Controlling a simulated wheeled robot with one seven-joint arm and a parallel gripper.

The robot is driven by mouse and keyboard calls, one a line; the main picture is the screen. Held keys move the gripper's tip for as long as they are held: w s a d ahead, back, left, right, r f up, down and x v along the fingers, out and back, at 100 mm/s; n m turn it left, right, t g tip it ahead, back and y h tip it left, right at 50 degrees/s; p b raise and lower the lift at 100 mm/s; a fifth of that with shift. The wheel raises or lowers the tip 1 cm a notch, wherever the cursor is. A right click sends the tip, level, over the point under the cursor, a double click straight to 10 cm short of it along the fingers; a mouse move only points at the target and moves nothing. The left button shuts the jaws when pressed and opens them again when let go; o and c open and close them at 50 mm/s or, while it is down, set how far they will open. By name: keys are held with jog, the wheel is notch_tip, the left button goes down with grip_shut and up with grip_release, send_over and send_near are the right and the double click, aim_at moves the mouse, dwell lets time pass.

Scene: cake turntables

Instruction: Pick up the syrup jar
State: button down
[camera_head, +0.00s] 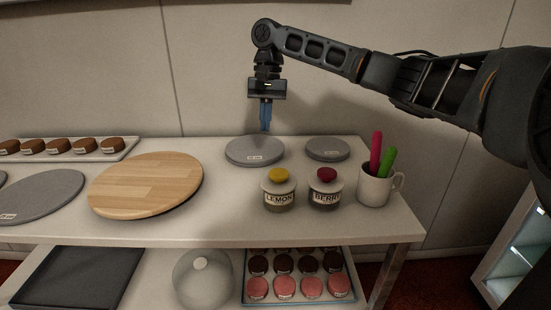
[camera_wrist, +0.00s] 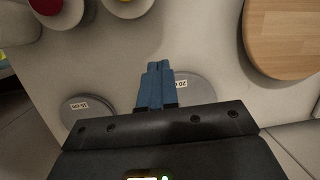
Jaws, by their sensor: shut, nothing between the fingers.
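Two labelled jars stand on the upper shelf in the head view. The lemon jar (camera_head: 279,193) has a yellow knob and the berry jar (camera_head: 325,192) to its right has a dark red knob. No label in view reads syrup. My gripper (camera_head: 266,128) is shut and empty, pointing down above the grey turntable (camera_head: 254,151) behind the jars. In the wrist view its blue fingers (camera_wrist: 157,68) are together over the turntable. The lemon jar's lid (camera_wrist: 127,6) and the berry jar's lid (camera_wrist: 52,17) are cut off by the top edge there.
A smaller grey disc (camera_head: 327,149) lies behind the berry jar. A white mug (camera_head: 374,190) with pink and green handled tools stands right of the jars. A round wooden board (camera_head: 146,183) is to the left. The lower shelf holds a tray of cakes (camera_head: 298,275) and a clear dome (camera_head: 203,280).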

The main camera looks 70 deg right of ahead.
aim_at(281, 191)
jog(key=shift+m+g, duration=0.3)
jog(key=s+f, duration=0.1)
jog(key=f, duration=0.1)
jog(key=s+a+f, duration=0.1)
jog(key=s+f, duration=0.1)
jog(key=f, duration=0.1)
jog(key=s+a+f, duration=0.1)
jog(key=f, duration=0.2)
jog(key=shift+s+b, duration=0.3)
jog(key=shift+s, duration=0.1)
jog(key=shift+s+a, duration=0.2)
jog(key=shift+a, duration=0.45)
jog(key=s+a+p, duration=0.1)
jog(key=a+p, duration=0.1)
jog(key=a, duration=0.1)
jog(key=s+a+p, duration=0.1)
jog(key=a+p, duration=0.2)
jog(key=s+a+p, duration=0.1)
jog(key=a+p, duration=0.2)
jog(key=shift+s+r, duration=0.15)
jog(key=shift+s, duration=0.2)
jog(key=shift+s+a+f, duration=0.2)
jog(key=shift+s+a, duration=0.05)
jog(key=shift+a, duration=0.35)
jog(key=shift+p, duration=0.3)
